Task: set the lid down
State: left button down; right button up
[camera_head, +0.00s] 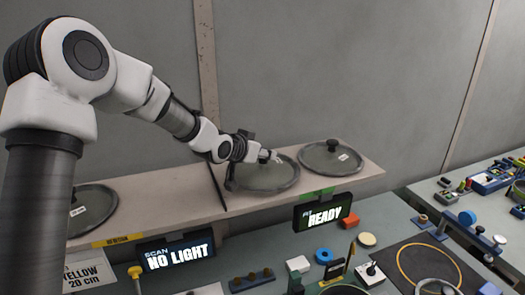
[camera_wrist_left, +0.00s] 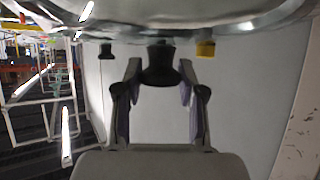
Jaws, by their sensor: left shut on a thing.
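A grey pan lid (camera_head: 262,178) is at the middle of the raised shelf (camera_head: 175,190) in the head view. My left gripper (camera_head: 268,156) is at its top and shut on its dark knob. In the left wrist view the knob (camera_wrist_left: 160,65) sits between the fingers of the left gripper (camera_wrist_left: 160,80), with the lid's shiny surface (camera_wrist_left: 190,15) beyond. I cannot tell whether the lid touches the shelf or hangs just above it. My right gripper is in neither view.
A second lid (camera_head: 331,157) lies on the shelf to the right, close to the held one. A third lid (camera_head: 92,209) lies at the left. Below stand a "NO LIGHT" sign (camera_head: 178,254) and a "READY" sign (camera_head: 322,213). Small parts crowd the bench at the lower right.

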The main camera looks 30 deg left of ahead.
pick_arm(q)
jog(key=shift+f, duration=0.35)
jog(key=shift+a+f, duration=0.1)
jog(key=shift+f, duration=0.25)
jog(key=c, duration=0.7)
grip_release()
jog(key=shift+s, duration=0.1)
